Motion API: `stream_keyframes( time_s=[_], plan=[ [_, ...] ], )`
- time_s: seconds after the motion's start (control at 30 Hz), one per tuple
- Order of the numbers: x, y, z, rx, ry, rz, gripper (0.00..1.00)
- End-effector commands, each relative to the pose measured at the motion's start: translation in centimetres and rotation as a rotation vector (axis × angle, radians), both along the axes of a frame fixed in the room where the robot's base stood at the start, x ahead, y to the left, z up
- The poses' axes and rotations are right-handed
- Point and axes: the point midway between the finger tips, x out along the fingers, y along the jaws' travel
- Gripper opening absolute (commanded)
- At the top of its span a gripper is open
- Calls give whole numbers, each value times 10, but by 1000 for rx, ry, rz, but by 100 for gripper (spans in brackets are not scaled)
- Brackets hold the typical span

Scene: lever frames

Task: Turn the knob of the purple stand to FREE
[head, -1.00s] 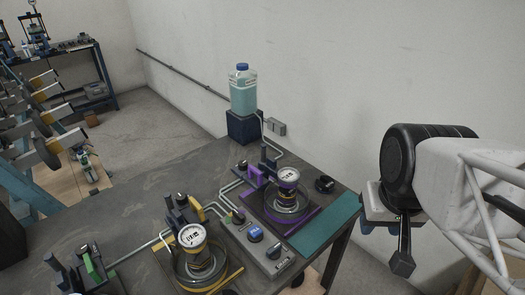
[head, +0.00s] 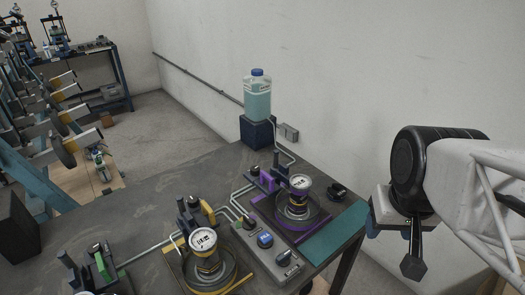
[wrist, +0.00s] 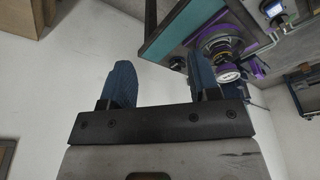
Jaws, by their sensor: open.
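The purple stand (head: 268,181) is at the back right of the table, with a purple bracket, purple edging and a round white-faced gauge (head: 301,182) on a dark round base. A small dark knob-like part (head: 254,170) is by its bracket; I cannot read any FREE mark. My gripper (head: 412,262) hangs to the right of the table, apart from the stand. In the wrist view, my gripper (wrist: 162,78) has its two blue fingers spread with nothing between them. The purple stand (wrist: 241,14) shows there at upper right, beyond the fingers.
A yellow stand (head: 203,240) with a gauge stands to the left, with a grey box (head: 270,245) of knobs between. A bottle (head: 257,95) on a dark block is behind. A teal strip (head: 335,232) lies at the table's right edge.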

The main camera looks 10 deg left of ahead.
Motion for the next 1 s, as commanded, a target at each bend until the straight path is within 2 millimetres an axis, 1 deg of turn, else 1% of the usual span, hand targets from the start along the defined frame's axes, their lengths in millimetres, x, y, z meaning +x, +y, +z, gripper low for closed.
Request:
stream_keyframes(
  time_s=[0.17,0.47,0.77,1.0],
  plan=[
    [26,12,6,-8,20,70,56],
    [86,45,15,-28,58,236,56],
    [146,90,16,-49,95,409,56],
    [192,133,9,-66,125,547,56]
  ],
)
